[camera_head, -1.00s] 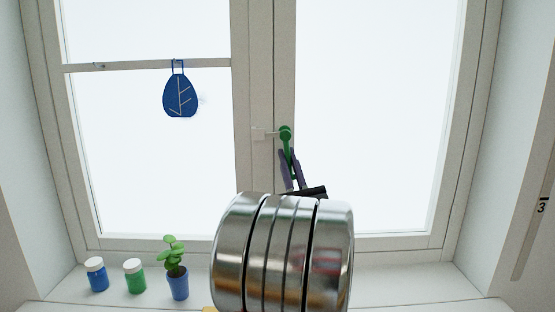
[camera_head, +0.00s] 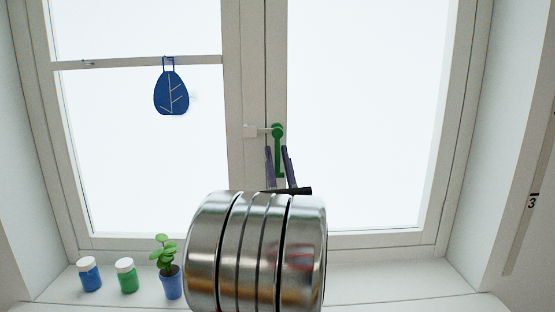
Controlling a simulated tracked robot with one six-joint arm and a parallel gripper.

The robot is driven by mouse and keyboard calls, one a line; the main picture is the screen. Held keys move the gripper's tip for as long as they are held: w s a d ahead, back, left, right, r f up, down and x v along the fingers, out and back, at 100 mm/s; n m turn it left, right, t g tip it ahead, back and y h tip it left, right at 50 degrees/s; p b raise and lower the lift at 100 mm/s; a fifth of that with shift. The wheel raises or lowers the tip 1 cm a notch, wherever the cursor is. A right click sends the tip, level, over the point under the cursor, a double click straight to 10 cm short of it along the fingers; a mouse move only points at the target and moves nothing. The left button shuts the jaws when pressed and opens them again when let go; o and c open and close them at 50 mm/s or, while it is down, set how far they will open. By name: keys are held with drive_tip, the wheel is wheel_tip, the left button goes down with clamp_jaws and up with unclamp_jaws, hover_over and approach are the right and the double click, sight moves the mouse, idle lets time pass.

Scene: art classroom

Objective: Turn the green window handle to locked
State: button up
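The green window handle (camera_head: 278,142) is on the middle frame of the window, with its round hub at the top and its lever hanging straight down. A small white catch (camera_head: 251,131) sits just left of the hub. My gripper (camera_head: 279,152) reaches up from below. Its two dark fingers stand apart on either side of the lower lever, with a gap visible, at least on the right. My silver arm link hides the area below the gripper.
A blue leaf ornament (camera_head: 171,92) hangs from the left pane's crossbar. On the sill at lower left stand a blue jar (camera_head: 89,277), a green jar (camera_head: 127,279) and a plant in a blue pot (camera_head: 170,283). The right pane in front is clear.

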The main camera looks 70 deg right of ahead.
drive_tip(key=shift+o, duration=0.5)
drive_tip(key=v, duration=1.4)
drive_tip(key=shift+r, duration=0.15)
